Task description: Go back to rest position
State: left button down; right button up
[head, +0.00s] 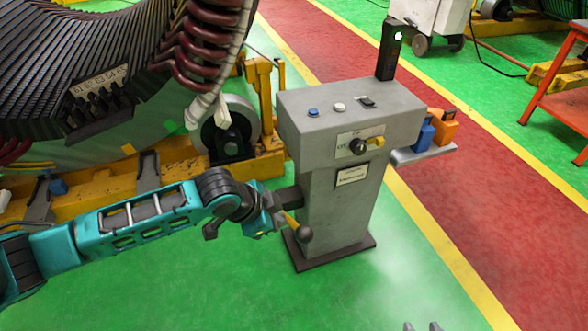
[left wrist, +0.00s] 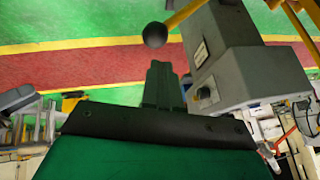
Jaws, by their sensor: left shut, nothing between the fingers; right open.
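My left gripper (head: 282,201) is at the left side of the grey control pedestal (head: 343,215), close to its lever. In the left wrist view its dark fingers (left wrist: 161,86) are together, with nothing between them. The yellow lever (head: 292,218) ends in a dark ball knob (head: 304,234), and the knob also shows in the left wrist view (left wrist: 154,35), beyond the fingertips. I cannot tell whether the gripper touches the lever. Only the fingertips of my right gripper (head: 421,327) show at the bottom edge of the head view; they are apart and empty.
A large stator with dark laminations (head: 110,50) and red-brown coils stands at the upper left on a yellow frame (head: 100,205). A small shelf (head: 420,155) on the pedestal's right holds blue and orange items. Green floor (head: 200,290) in front is clear. An orange cart (head: 565,100) stands far right.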

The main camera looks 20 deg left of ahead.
pick_arm(q)
jog(key=s+d+f+n+t+h, duration=0.2)
jog(key=s+d+n+t, duration=0.1)
jog(key=s+d+n, duration=0.15)
jog(key=s+a+f+n+t+y, duration=0.2)
jog(key=s+a+f+n+y, duration=0.1)
jog(key=s+a+f+n, duration=0.2)
jog(key=s+a, duration=0.2)
jog(key=s, duration=0.2)
jog(key=shift+s+a+y, duration=0.2)
jog(key=shift+a+y, duration=0.1)
jog(key=shift+y, duration=0.1)
